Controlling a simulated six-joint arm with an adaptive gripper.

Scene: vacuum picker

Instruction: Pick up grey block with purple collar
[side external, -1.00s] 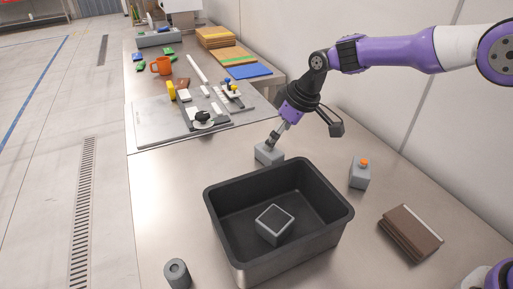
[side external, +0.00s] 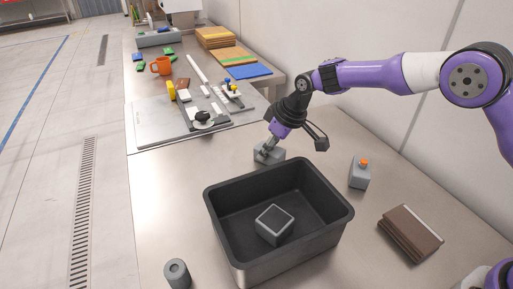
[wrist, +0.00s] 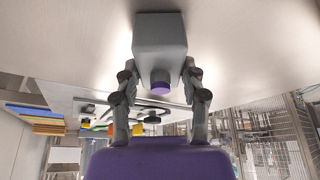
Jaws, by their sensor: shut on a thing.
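The grey block with purple collar (side external: 276,154) is just beyond the far side of the dark bin. My gripper (side external: 264,150) is at the block, coming in tilted from above. In the wrist view the grey block (wrist: 160,35) lies between the fingers of my gripper (wrist: 160,66), with its purple collar (wrist: 160,88) facing the palm. The fingers are shut on it. I cannot tell whether its underside touches the table. The collar is hidden in the side view.
The dark bin (side external: 224,222) holds a grey square block (side external: 272,227). A grey block with an orange top (side external: 360,174) and a brown stack (side external: 408,234) stand to the right. A grey cylinder (side external: 177,273) stands front left. A grey board (side external: 158,128) with parts lies behind.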

